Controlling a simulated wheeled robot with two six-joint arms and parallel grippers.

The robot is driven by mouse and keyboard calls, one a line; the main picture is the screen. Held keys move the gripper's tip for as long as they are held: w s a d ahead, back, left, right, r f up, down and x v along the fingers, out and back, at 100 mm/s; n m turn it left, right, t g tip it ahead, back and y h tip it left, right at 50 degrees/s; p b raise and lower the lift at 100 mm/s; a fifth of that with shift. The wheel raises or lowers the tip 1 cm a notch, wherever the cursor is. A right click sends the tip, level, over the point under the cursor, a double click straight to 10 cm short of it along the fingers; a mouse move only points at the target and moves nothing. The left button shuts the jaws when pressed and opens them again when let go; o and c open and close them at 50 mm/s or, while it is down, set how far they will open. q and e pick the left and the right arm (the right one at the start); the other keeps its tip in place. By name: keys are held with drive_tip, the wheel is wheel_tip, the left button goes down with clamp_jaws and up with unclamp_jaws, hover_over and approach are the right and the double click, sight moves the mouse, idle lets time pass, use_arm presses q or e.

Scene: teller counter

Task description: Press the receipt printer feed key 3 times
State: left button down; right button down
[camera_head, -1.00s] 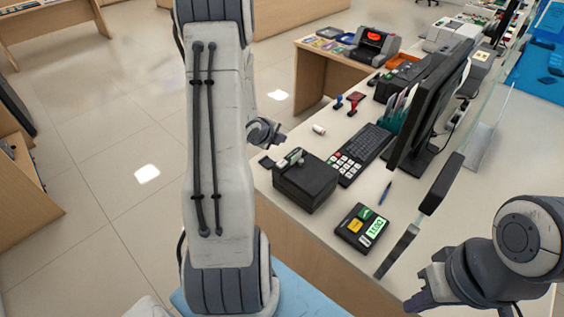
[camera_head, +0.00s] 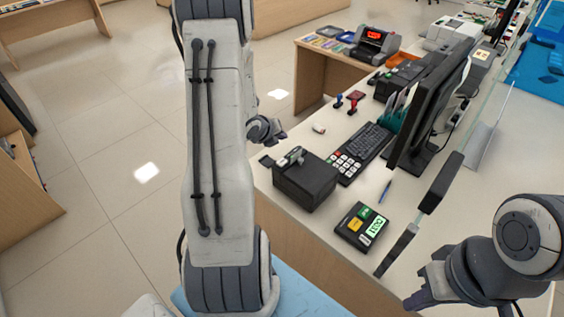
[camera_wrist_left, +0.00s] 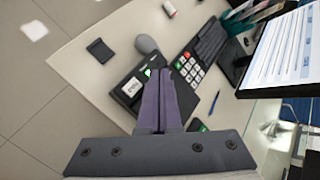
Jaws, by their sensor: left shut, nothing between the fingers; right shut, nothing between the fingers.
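The receipt printer appears to be the black box (camera_head: 305,184) on the counter's near left part. The left wrist view shows it as a dark box (camera_wrist_left: 124,97) with a pale label and a small green spot (camera_wrist_left: 148,72) on top. I cannot tell for certain which part is the feed key. My left gripper (camera_head: 277,134) is partly hidden by my own arm. In the wrist view its purple fingers (camera_wrist_left: 165,82) are together and empty, overlapping the printer's right part; contact cannot be told. My right gripper (camera_head: 418,298) is shut and empty at lower right.
A pen (camera_head: 385,190) lies on the counter. A dark pad (camera_wrist_left: 100,50) lies near the counter's left edge.

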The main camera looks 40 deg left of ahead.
use_arm(q)
drive_tip(key=b, duration=0.5)
hover_over(281, 164)
wheel_tip(281, 164, down, 8)
drive_tip(key=shift+r, duration=0.15)
drive_tip(key=shift+f+b, duration=0.4)
drive_tip(key=shift+b, duration=0.2)
idle(1.2)
drive_tip(key=shift+f+b, duration=0.4)
drive_tip(key=shift+b, duration=0.3)
drive_tip(key=shift+f+b, duration=0.5)
drive_tip(key=shift+b, duration=0.15)
idle(0.4)
drive_tip(key=shift+r+p, duration=0.5)
drive_tip(key=shift+r, duration=0.45)
